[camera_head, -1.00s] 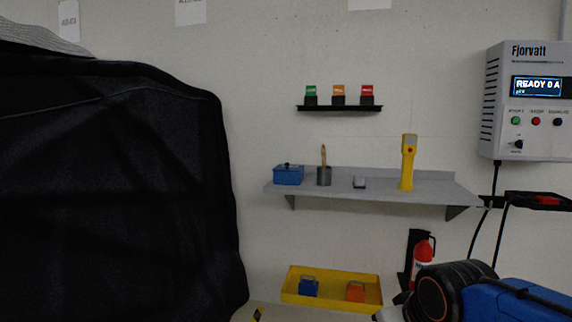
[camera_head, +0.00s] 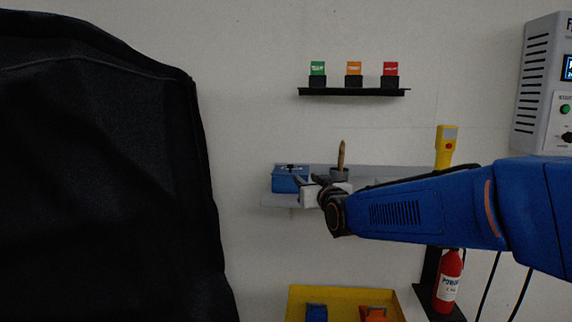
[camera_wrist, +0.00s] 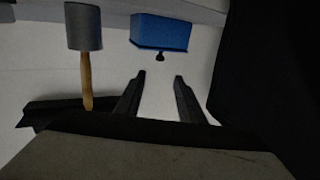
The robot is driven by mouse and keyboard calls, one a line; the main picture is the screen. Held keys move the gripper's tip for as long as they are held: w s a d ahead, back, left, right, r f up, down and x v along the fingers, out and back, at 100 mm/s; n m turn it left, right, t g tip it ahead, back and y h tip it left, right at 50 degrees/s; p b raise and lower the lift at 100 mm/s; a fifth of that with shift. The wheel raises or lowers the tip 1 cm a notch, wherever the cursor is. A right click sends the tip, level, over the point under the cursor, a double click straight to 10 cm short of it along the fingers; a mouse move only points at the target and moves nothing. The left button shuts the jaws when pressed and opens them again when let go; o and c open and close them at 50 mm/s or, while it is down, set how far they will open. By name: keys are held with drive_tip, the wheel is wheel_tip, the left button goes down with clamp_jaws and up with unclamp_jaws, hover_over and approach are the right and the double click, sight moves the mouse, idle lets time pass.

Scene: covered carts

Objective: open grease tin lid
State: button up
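The grease tin, a blue box (camera_head: 288,184), stands at the left end of the grey shelf (camera_head: 273,201). It also shows upside down in the wrist view (camera_wrist: 162,34). Its lid looks closed, with a small black knob (camera_wrist: 160,57) on top. My gripper (camera_wrist: 160,75) is open and empty, its two dark fingers apart and pointing toward the knob with a gap between. In the head view my gripper (camera_head: 301,181) is just right of the tin and partly overlaps it. Whether a finger touches the tin cannot be told there.
A dark cup (camera_wrist: 84,28) holding a wooden-handled brush (camera_head: 341,156) stands right of the tin, close to my wrist. A yellow handheld device (camera_head: 445,147) stands farther right. A black rack (camera_head: 350,92) hangs above. A black covered cart (camera_head: 100,180) fills the left.

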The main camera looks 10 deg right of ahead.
sight(291, 166)
drive_tip(key=w, duration=0.5)
drive_tip(key=w+a, duration=0.1)
drive_tip(key=w, duration=1.1)
drive_tip(key=shift+w+a, duration=0.1)
drive_tip(key=shift+a, duration=0.05)
clamp_jaws()
